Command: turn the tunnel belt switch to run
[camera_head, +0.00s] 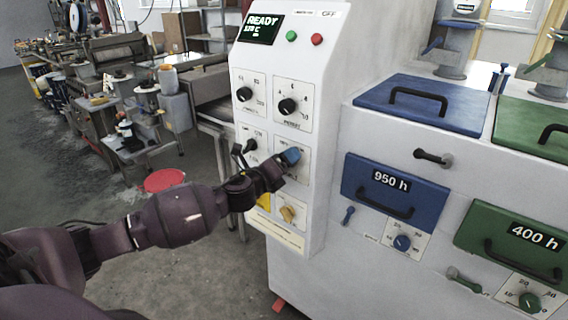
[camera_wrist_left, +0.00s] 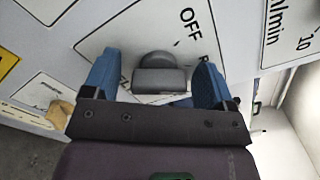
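The tunnel belt switch is a dark grey knob (camera_wrist_left: 159,78) on a white label plate with "OFF" and a partly hidden word starting with "R", in the left wrist view. My left gripper (camera_wrist_left: 157,80) has its two blue fingers on either side of the knob, with a small gap showing at each side. The fingers look open around it, not clamped. In the head view my left gripper (camera_head: 290,157) is at the lower right of the white control panel (camera_head: 325,100), and it hides the switch. The pointer direction of the knob is hard to tell. My right gripper is in neither view.
Black dials (camera_head: 288,106) sit above, another black knob (camera_head: 250,146) to the left and a yellow knob (camera_head: 287,214) below. Green (camera_head: 291,36) and red (camera_head: 317,39) buttons sit at the top beside a "READY" display (camera_head: 262,28). Blue (camera_head: 370,190) and green drawers stand right.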

